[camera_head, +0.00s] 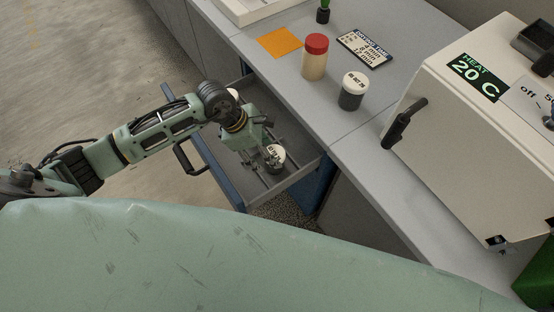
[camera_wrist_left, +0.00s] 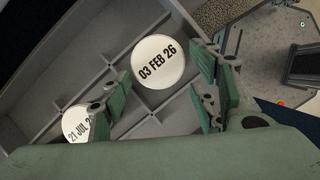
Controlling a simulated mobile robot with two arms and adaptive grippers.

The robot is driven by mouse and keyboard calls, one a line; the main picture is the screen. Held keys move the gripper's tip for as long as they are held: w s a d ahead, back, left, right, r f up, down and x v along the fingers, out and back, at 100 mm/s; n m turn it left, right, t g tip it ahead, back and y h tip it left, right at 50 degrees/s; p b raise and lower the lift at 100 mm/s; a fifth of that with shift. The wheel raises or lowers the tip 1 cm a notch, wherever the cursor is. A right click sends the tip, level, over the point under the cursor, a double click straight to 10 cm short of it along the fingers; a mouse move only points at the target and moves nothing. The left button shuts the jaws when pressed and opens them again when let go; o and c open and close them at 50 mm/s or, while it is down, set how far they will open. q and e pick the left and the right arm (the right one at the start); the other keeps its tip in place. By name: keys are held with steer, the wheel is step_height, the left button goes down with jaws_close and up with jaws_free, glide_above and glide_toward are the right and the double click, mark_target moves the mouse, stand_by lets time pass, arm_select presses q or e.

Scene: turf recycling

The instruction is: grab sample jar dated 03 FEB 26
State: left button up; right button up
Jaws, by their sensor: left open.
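The jar dated 03 FEB 26 (camera_wrist_left: 158,62) stands in the open drawer, its round white lid facing up with black print. It also shows in the head view (camera_head: 275,153), partly covered by my gripper. My left gripper (camera_head: 262,157) is open and points down into the drawer at this jar. In the left wrist view the lid lies beyond the gap between the fingers. I cannot tell how far the fingertips are from the jar. A second white-lidded jar (camera_wrist_left: 78,124) reads 21 JUL, with the rest of its label hidden. My right gripper is out of view.
The drawer (camera_head: 303,176) has low walls and ridges on its floor. On the counter stand a red-lidded jar (camera_head: 315,58), a white-lidded dark jar (camera_head: 353,92), an orange sheet (camera_head: 279,43) and a drying-time sign (camera_head: 365,47). A heater box (camera_head: 445,130) stands at right.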

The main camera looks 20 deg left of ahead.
arm_select(q)
steer(key=x, duration=0.6)
steer(key=shift+w+r+p, duration=0.1)
steer(key=shift+w+p, duration=0.05)
steer(key=shift+p, duration=0.2)
steer(key=c, duration=1)
steer(key=shift+r, duration=0.1)
